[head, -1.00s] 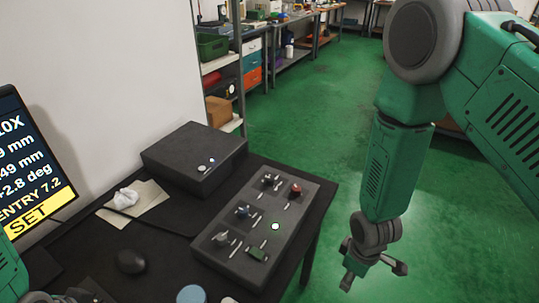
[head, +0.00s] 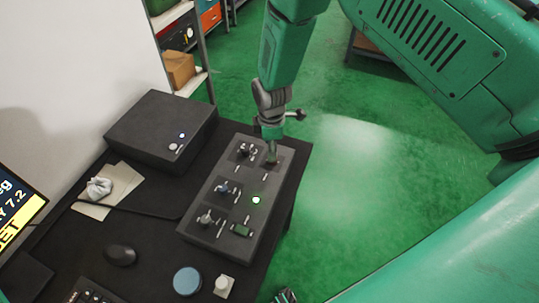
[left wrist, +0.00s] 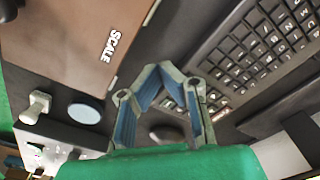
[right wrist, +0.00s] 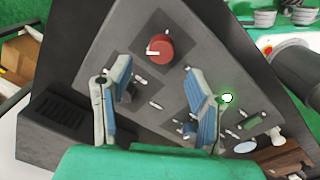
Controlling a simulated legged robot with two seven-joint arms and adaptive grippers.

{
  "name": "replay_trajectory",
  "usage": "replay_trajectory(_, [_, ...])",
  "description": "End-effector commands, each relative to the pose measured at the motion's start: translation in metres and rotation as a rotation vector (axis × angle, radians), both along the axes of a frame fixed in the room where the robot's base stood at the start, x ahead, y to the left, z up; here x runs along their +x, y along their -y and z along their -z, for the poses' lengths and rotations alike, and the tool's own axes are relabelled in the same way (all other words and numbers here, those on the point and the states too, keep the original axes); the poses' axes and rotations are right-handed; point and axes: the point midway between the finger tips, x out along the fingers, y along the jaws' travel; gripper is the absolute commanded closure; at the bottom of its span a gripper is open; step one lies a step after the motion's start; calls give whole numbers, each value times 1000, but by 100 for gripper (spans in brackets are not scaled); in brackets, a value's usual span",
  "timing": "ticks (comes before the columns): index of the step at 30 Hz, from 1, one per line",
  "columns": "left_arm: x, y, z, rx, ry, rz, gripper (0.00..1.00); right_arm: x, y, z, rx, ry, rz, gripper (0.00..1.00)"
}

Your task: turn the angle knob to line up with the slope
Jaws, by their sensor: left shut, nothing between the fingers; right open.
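The control panel (head: 268,206), a dark grey box, lies on the black table. It carries several knobs: a dark one (head: 245,151), a bluish one (head: 223,187), a grey one (head: 207,218) and a red one (right wrist: 158,48) with a white pointer bar. I cannot tell from labels which is the angle knob. My right gripper (head: 272,154) is open, pointing down over the panel's far right corner and hiding the red knob in the head view. In the right wrist view its fingers (right wrist: 157,72) stand either side of the red knob's near side. My left gripper (left wrist: 164,72) is shut and empty.
A green switch (head: 241,230) and a lit button (head: 256,200) sit on the panel. A black box (head: 160,130), a mouse (head: 120,255), a blue-topped round thing (head: 187,281) and a cut-off screen (head: 18,208) are nearby. The floor right of the table is clear.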

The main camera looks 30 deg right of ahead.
Motion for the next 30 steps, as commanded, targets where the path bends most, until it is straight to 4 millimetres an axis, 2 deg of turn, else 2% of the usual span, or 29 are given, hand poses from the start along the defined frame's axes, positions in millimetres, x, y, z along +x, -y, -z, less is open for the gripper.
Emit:
replay_trajectory(3, [3,0,-1,-1,1,1,100,-1,1,23,1,-3,0,53])
replay_trajectory(9, [3,0,-2,-1,0,1,100,1,0,44,-1,0,-1,53])
replay_trajectory(20, [3,0,-2,-1,0,1,100,2,0,50,0,1,0,53])
replay_trajectory(21, [2,0,-2,-1,0,1,100,2,0,50,0,1,0,60])
replay_trajectory(23, [2,0,-2,-1,0,1,100,2,0,50,0,1,0,81])
replay_trajectory(24, [2,0,-2,-1,0,1,100,2,0,50,0,1,0,95])
replay_trajectory(25, [2,0,-2,-1,0,1,100,2,0,50,0,1,0,100])
replay_trajectory(30, [2,0,-2,-1,0,1,100,1,1,50,0,1,3,100])
